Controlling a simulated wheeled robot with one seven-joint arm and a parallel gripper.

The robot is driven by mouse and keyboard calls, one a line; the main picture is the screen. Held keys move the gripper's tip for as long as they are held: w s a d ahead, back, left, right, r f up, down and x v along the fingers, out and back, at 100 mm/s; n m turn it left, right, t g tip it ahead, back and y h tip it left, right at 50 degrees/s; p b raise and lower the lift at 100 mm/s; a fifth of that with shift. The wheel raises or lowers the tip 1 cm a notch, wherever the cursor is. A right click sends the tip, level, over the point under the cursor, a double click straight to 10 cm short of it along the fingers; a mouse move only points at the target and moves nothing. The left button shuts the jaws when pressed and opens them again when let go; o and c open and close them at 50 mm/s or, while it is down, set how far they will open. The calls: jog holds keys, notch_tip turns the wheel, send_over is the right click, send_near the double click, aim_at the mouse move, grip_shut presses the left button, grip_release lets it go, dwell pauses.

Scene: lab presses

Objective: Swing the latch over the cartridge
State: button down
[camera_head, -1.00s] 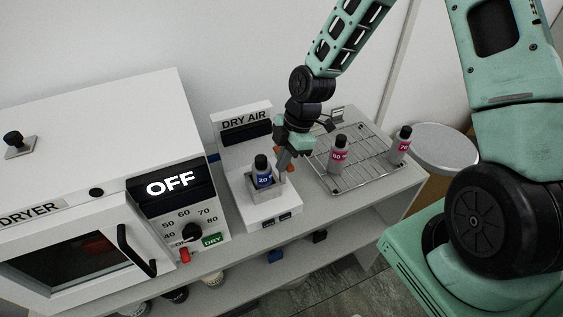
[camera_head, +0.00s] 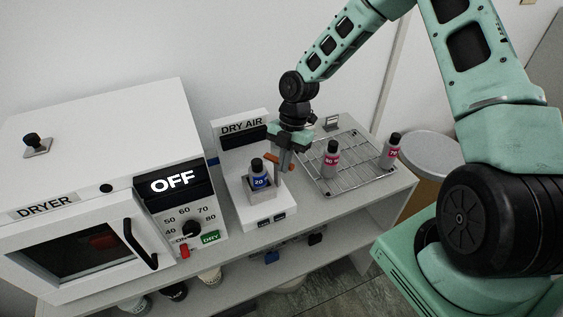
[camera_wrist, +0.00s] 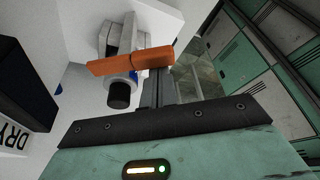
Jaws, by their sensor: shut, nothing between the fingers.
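The cartridge is a grey bottle (camera_head: 258,172) with a black cap and a blue "20" label, upright in a grey holder (camera_head: 264,194) on the DRY AIR unit. In the wrist view its black cap (camera_wrist: 120,97) shows beside the orange latch bar (camera_wrist: 130,61), which crosses in front of the bottle in that view. In the head view the latch (camera_head: 271,159) shows as an orange piece just behind and right of the bottle; whether it lies over the cap is unclear. My gripper (camera_head: 286,166) is shut and empty, close at the latch's right; its fingers (camera_wrist: 158,84) partly hide the holder.
The wire rack (camera_head: 345,183) on the right bears two red-labelled bottles, "60" (camera_head: 331,160) and "70" (camera_head: 391,150). The DRY AIR panel (camera_head: 242,133) stands behind the holder. The dryer (camera_head: 100,180), reading OFF, fills the left. A round stool-like top (camera_head: 430,148) is beyond the rack.

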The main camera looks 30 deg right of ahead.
jog(key=n, duration=0.2)
jog(key=d+n+g, duration=0.1)
jog(key=shift+w+d+n+h+p, duration=0.1)
jog(key=shift+w+n+h+p, duration=0.1)
jog(key=shift+n+h+p, duration=0.2)
jog(key=n, duration=0.1)
jog(key=d+n+h, duration=0.1)
jog(key=n, duration=0.1)
jog(key=w+n, duration=0.1)
jog(key=shift+w+d+n+g, duration=0.1)
jog(key=shift+d+n+g, duration=0.2)
jog(key=shift+w+d, duration=0.1)
jog(key=shift+w, duration=0.15)
